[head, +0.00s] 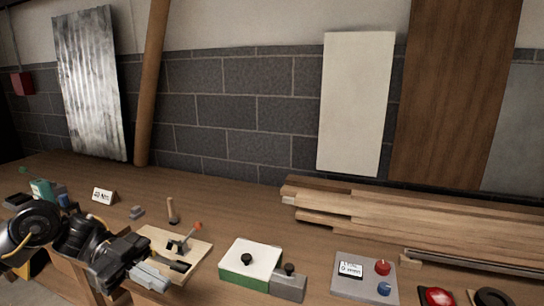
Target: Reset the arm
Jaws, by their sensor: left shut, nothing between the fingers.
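My left arm comes in from the lower left, and my left gripper (162,275) is over the front edge of the wooden workbench (225,215). Its fingers are together and hold nothing. It is close to a light wooden board (198,247) that carries a small clamp-like fitting with a red tip (197,226). In this view I cannot tell whether the gripper touches the board. My right gripper is not in view.
A green and white box (248,263) with a black knob stands right of the board, beside a grey block (289,283). A grey panel (350,283) with red and blue knobs is further right. Stacked planks (400,225) lie behind. The back middle of the bench is clear.

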